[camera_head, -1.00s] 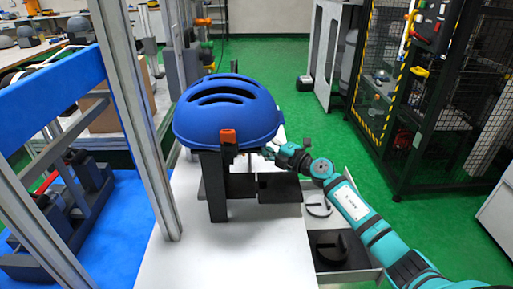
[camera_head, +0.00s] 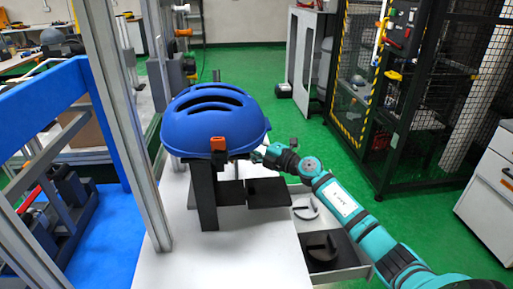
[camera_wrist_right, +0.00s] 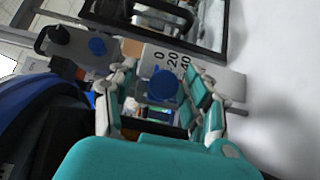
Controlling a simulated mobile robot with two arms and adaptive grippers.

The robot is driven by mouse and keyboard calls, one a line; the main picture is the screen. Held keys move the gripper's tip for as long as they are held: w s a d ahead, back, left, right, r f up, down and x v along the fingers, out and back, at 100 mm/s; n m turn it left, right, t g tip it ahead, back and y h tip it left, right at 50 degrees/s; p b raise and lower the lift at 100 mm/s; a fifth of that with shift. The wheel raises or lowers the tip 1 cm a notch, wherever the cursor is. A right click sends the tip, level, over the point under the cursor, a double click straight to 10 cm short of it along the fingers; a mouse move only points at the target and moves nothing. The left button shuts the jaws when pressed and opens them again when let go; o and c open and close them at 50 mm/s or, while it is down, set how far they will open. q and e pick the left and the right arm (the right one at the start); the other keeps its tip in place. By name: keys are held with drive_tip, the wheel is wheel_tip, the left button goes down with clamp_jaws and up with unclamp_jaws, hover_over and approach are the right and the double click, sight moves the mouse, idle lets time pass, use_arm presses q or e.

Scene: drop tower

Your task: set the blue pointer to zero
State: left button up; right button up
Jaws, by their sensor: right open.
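In the right wrist view, a blue round piece (camera_wrist_right: 161,84), apparently the blue pointer, sits in front of a white scale plate (camera_wrist_right: 200,66) marked 0, 20 and 40. It lies nearest the 20 and 40 marks, with the 0 further up and left; the exact reading cannot be told. My right gripper (camera_wrist_right: 166,98) is open, with its fingers on either side of the blue piece in this view; contact cannot be told. In the head view my right gripper (camera_head: 258,154) is beside the blue helmet, and the pointer is not discernible. My left gripper is not in view.
A blue helmet (camera_head: 213,118) rests on a black stand (camera_head: 204,195) on the white table (camera_head: 235,255). A grey block with a second blue disc (camera_wrist_right: 97,46) is left of the scale.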

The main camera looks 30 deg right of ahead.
drive_tip(key=v, duration=1.2)
drive_tip(key=shift+w, duration=0.1)
